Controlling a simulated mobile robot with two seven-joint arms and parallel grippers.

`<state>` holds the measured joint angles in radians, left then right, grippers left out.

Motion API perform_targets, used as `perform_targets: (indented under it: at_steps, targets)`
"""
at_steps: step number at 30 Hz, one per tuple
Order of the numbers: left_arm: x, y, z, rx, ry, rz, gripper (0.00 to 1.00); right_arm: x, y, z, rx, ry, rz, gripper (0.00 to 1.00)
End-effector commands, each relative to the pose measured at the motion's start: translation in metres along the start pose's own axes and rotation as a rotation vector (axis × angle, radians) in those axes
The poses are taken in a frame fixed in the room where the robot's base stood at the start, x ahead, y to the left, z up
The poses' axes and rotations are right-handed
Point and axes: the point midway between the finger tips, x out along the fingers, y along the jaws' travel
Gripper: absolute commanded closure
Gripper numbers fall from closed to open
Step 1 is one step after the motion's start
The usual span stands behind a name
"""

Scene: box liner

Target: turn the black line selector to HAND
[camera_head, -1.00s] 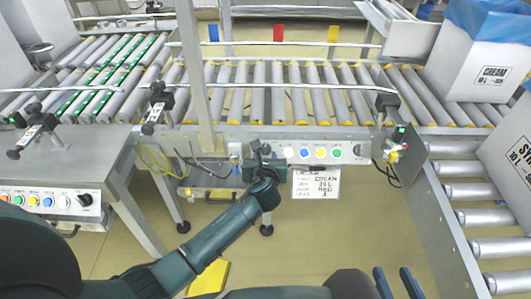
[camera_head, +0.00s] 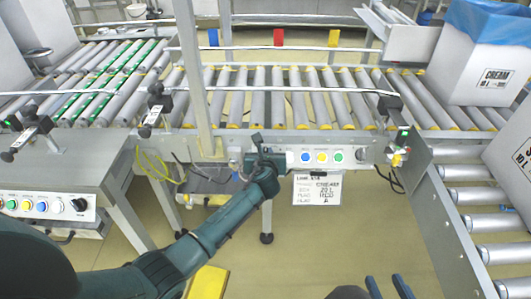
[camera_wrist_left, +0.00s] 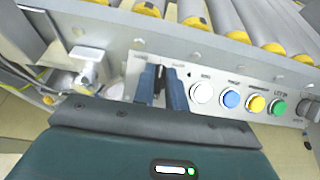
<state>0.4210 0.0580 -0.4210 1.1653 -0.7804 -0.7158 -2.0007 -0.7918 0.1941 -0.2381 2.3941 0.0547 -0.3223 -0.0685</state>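The control panel (camera_head: 355,156) is on the front rail of the middle conveyor. It also shows in the wrist view, with white (camera_wrist_left: 202,93), blue (camera_wrist_left: 230,99), yellow (camera_wrist_left: 255,103) and green (camera_wrist_left: 279,107) buttons. My right gripper (camera_head: 388,286) is open and empty at the bottom edge.
A white card (camera_head: 317,188) hangs below the panel. Another panel with buttons and a black knob (camera_head: 80,204) is on the left table. White boxes (camera_head: 480,65) stand at the right. A yellow step (camera_head: 207,282) lies on the floor beneath my left arm.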

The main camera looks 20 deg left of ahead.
Motion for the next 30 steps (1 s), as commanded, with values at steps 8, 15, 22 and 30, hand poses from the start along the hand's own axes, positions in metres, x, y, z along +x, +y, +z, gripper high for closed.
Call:
perform_targets:
  at_steps: [8,15,22,30]
  targets:
    - [-0.0001,0.0002,-0.0002,0.0,0.0,0.0,1.0,0.0002,0.0005,-0.0008,-0.001,0.003,0.001,0.64]
    - [-0.0001,0.0,-0.0004,-0.013,0.0,0.007,1.0,0.0002,0.0012,-0.0009,-0.001,0.004,0.002,0.64]
    - [0.0,-0.0002,-0.0004,-0.1,0.001,0.05,1.0,0.0003,0.0016,-0.0004,-0.003,0.003,0.003,0.64]
    - [-0.0001,-0.0009,0.0003,-0.296,0.0,0.146,1.0,0.0005,0.0015,0.0005,-0.005,0.001,0.003,0.64]
